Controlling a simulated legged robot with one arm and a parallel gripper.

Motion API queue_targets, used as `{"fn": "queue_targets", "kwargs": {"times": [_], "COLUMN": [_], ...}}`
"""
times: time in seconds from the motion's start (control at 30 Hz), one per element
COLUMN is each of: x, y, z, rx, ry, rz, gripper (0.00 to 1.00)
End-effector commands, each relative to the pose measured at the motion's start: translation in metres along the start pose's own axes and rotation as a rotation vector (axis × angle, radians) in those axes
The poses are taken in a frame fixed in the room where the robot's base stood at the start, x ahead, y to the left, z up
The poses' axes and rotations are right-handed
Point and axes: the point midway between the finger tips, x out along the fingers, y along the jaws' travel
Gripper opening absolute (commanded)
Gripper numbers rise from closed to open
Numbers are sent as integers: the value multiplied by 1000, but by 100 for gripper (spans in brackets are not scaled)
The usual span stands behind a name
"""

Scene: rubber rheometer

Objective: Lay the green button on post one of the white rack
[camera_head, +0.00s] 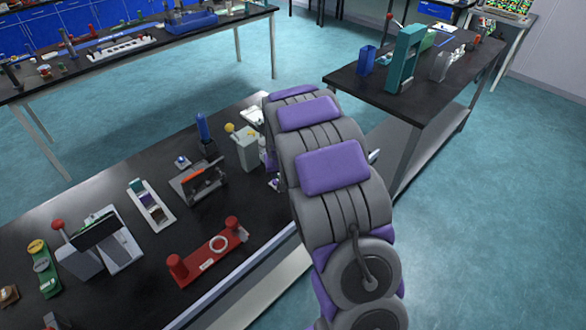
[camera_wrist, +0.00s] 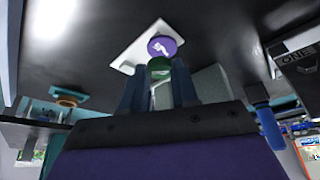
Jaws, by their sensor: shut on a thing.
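The green button (camera_wrist: 159,66) is between the fingertips of my gripper (camera_wrist: 158,80) in the wrist view, and the gripper is shut on it. Just beyond it is a round purple piece (camera_wrist: 162,46) with a white mark, over a white plate (camera_wrist: 128,57). The plate may be part of the white rack; I cannot tell which post this is. The green button overlaps the purple piece's edge in the picture, and I cannot tell whether they touch. In the head view my arm hides the gripper and the button.
A pale grey block (camera_wrist: 207,83) stands close beside the fingers, and a blue-handled thing (camera_wrist: 268,125) is to the right. In the head view the black bench (camera_head: 110,205) also bears a red fixture (camera_head: 208,257) and a white sample tray (camera_head: 160,217).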

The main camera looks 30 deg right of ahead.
Motion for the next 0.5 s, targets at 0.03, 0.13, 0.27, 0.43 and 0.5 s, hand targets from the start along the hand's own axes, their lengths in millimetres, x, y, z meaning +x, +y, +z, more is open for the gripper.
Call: {"fn": "queue_targets", "kwargs": {"times": [0.03, 0.13, 0.27, 0.43, 0.5], "x": [7, 15, 23, 26, 26], "y": [11, 26, 39, 46, 49], "z": [-7, -22, -36, -47, -49], "rx": [7, 4, 1, -4, -4], "ry": [1, 2, 1, 3, 4], "rz": [0, 1, 4, 7, 7], "gripper": [1, 1, 1, 1, 1]}}
